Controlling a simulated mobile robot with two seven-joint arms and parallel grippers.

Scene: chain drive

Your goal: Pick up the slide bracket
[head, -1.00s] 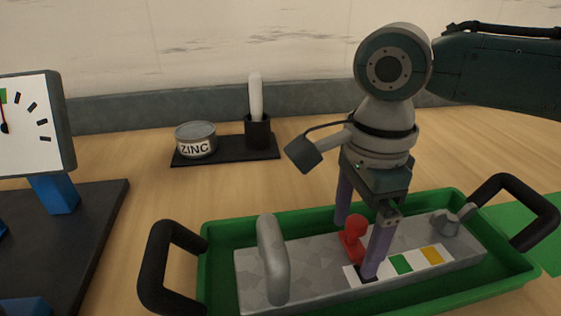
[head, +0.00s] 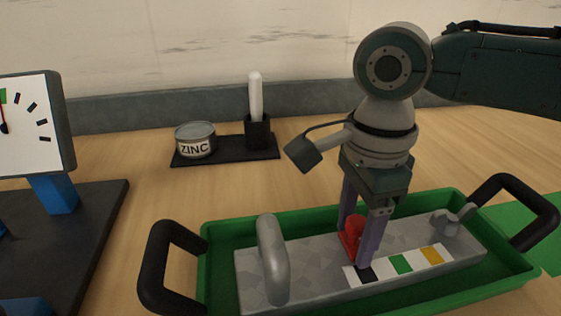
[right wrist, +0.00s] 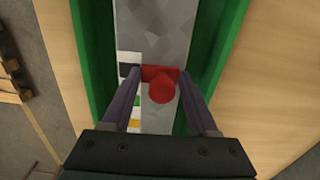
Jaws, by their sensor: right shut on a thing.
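My right gripper (head: 357,246) reaches down from above, its two purple fingers shut on the sides of a red piece with a round knob (head: 351,238). The right wrist view also shows the red piece (right wrist: 162,89) between the fingertips. It sits on a long grey bar (head: 320,262), beside a strip with black, white, green and yellow patches (head: 400,264). The bar has a grey arched handle (head: 272,262) at the left and a grey knob (head: 447,222) at the right. I cannot tell which of these parts is named the slide bracket. My left gripper is not in view.
The bar lies in a green tray (head: 222,229) with black handles (head: 158,272) at both ends. A zinc tin (head: 196,148) and a black holder (head: 258,134) stand on a dark mat behind. A dial (head: 30,125) stands at the left. Bare table lies between.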

